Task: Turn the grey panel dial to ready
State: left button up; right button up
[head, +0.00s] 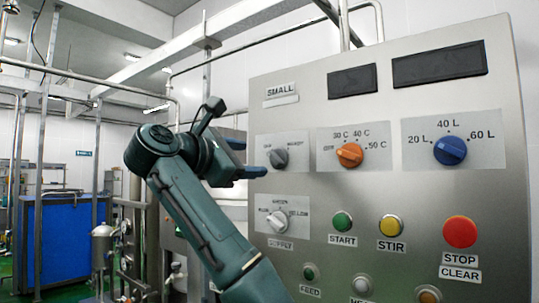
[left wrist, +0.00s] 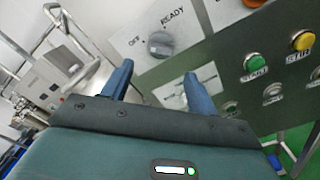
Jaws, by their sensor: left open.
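The grey panel dial (head: 278,158) sits on a light plate at the left of the steel control panel. It also shows in the left wrist view (left wrist: 160,45), with OFF on one side and READY on the other. Its grip looks turned toward the OFF side, though the pointer is small. My left gripper (head: 255,157) is open just left of the dial, apart from it. In the left wrist view its two blue fingers (left wrist: 158,68) are spread and empty, with the dial beyond the gap between them. My right gripper is not in view.
An orange temperature dial (head: 349,155) and a blue volume dial (head: 450,150) sit right of the grey one. A white supply dial (head: 278,221) is below it. Green START (head: 342,221), yellow STIR (head: 390,226) and red STOP (head: 460,231) buttons line the lower panel.

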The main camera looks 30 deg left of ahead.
aim_at(271, 159)
pick_arm(q)
jog(key=w, duration=0.2)
jog(key=w+p, duration=0.1)
jog(key=w, duration=0.1)
jog(key=w+p, duration=0.1)
jog(key=w, duration=0.2)
jog(key=shift+w+d+r, duration=0.1)
jog(key=shift+d, duration=0.15)
jog(key=shift+w, duration=0.35)
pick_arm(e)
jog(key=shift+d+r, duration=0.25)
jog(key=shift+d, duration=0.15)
pick_arm(q)
jog(key=shift+c, duration=0.2)
jog(key=c, duration=0.8)
